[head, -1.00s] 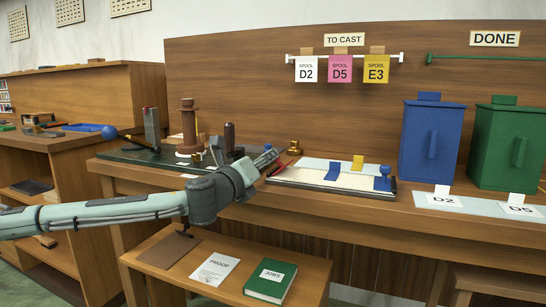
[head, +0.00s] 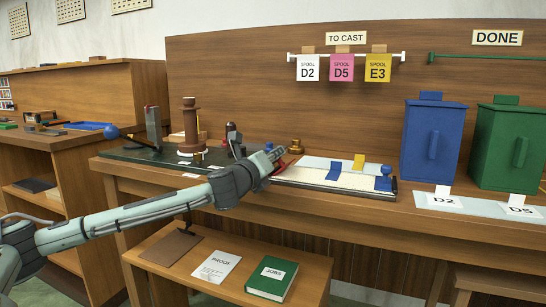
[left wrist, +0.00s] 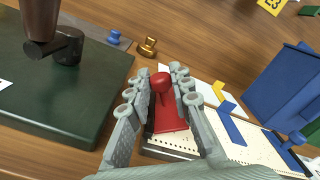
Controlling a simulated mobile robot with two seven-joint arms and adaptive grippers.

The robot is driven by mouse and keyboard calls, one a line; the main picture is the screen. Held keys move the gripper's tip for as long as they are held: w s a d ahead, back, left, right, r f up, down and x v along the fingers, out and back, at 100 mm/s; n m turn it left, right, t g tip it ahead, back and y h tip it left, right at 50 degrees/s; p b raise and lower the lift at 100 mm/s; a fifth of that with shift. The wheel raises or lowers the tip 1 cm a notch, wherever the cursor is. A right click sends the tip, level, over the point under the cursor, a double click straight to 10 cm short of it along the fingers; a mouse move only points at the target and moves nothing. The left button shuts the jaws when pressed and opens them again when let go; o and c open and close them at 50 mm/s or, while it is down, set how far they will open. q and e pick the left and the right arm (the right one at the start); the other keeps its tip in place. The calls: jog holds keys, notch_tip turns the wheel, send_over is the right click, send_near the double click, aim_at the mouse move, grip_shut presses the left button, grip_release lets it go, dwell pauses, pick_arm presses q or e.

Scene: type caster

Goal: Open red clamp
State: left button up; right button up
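The red clamp shows in the left wrist view as a round red knob (left wrist: 161,82) on a flat red plate (left wrist: 168,118), at the left end of a pale perforated strip. In the head view only a red sliver of the clamp (head: 281,166) shows beside my gripper. My left gripper (head: 274,152) reaches over the bench to it. In the left wrist view the fingers of my left gripper (left wrist: 160,80) are apart, one on each side of the knob. I cannot tell whether they touch it. My right gripper is in neither view.
A dark green slab (left wrist: 50,85) with a brown spool post (head: 189,125) lies left of the clamp. A small brass piece (head: 296,146) stands behind. Blue (head: 385,180) and yellow (head: 359,162) parts sit on the caster to the right. Blue (head: 431,140) and green (head: 508,148) boxes stand farther right.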

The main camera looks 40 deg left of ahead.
pick_arm(q)
grip_shut()
jog(key=shift+s+a+f+n, duration=0.1)
jog(key=shift+a+f+n, duration=0.25)
jog(key=shift+n, duration=0.65)
jog(key=shift+a+n, duration=0.3)
jog(key=shift+n, duration=0.7)
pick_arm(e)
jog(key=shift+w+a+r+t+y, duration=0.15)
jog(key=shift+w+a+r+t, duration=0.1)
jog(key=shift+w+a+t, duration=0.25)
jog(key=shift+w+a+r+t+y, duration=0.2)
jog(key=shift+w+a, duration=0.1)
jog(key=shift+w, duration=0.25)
pick_arm(q)
jog(key=o, duration=0.7)
grip_release()
jog(key=shift+s, duration=0.1)
jog(key=shift+d+r, duration=0.1)
